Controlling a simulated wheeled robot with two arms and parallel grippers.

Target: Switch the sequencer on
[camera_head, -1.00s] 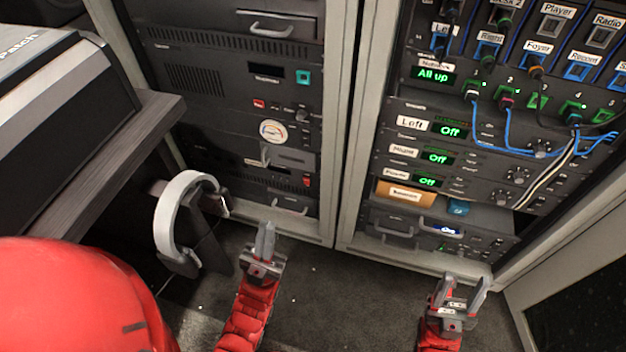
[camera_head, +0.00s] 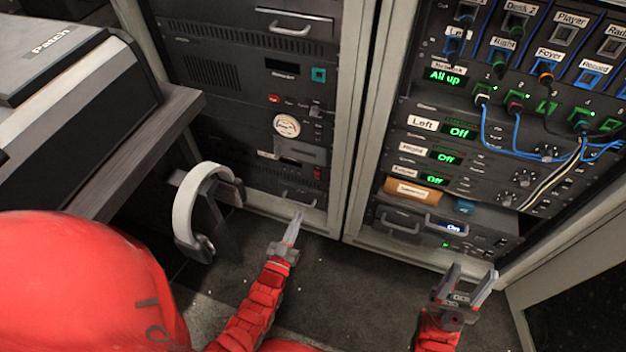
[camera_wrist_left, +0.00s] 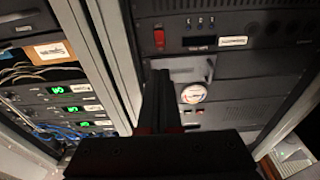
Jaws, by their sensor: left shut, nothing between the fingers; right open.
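A dark unit with a small display and a red rocker switch (camera_head: 317,174) sits low in the left rack; its label (camera_head: 268,154) is too small to read, so I cannot confirm it is the sequencer. In the left wrist view, a red switch (camera_wrist_left: 159,38) shows beside a small display and a white label (camera_wrist_left: 233,42). My left gripper (camera_head: 294,218) is shut and empty, in front of the rack's bottom; its dark fingers (camera_wrist_left: 158,82) point toward the red switch, contact not visible. My right gripper (camera_head: 468,275) is open and empty, low before the right rack.
The right rack (camera_head: 365,130) holds units with green displays, several reading Off, and hanging blue and white cables. A desk (camera_head: 130,150) with a Patch panel stands at the left. The floor between is clear.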

